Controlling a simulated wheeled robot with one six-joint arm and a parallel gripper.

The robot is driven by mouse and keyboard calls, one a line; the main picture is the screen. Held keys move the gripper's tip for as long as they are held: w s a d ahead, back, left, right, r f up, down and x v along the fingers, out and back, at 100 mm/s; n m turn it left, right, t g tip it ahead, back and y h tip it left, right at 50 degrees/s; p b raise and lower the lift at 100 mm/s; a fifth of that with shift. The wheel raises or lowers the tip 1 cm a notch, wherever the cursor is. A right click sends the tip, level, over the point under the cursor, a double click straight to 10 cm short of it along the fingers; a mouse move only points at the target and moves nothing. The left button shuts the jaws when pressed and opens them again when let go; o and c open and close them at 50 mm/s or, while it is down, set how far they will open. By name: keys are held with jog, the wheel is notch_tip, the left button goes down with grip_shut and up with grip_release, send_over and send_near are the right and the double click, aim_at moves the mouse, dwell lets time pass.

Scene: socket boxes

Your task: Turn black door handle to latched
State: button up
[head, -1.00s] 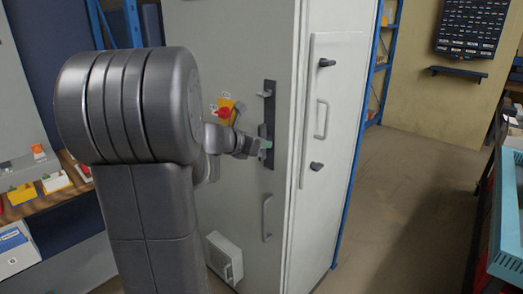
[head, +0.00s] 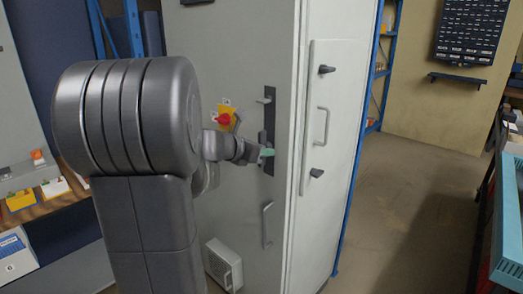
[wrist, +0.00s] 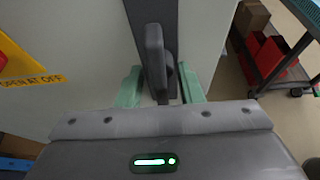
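The black door handle (wrist: 155,60) stands out from a long dark plate (head: 270,105) on the front of a grey cabinet. In the wrist view it runs up and down the picture, in line with the plate. My gripper (wrist: 160,88) is at the handle, with one green fingertip on each side of it. Narrow gaps seem to show between the fingertips and the handle, so the gripper looks open around it. In the head view my gripper (head: 263,153) partly covers the handle's lower part.
A red knob on a yellow plate (head: 231,109) sits left of the handle. A grey pull handle (head: 266,225) is below it, and a grey box (head: 222,264) lower left. The cabinet's right side carries more handles.

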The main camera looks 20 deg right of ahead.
jog(key=p+v, duration=0.1)
jog(key=v, duration=1.2)
jog(key=shift+s+a, duration=0.2)
jog(key=shift+a, duration=0.1)
jog(key=shift+d+r, duration=0.1)
jog(key=b+x, duration=0.1)
jog(key=x, duration=1.2)
jog(key=shift+w+d, duration=0.2)
jog(key=shift+d, duration=0.1)
jog(key=shift+a, duration=0.1)
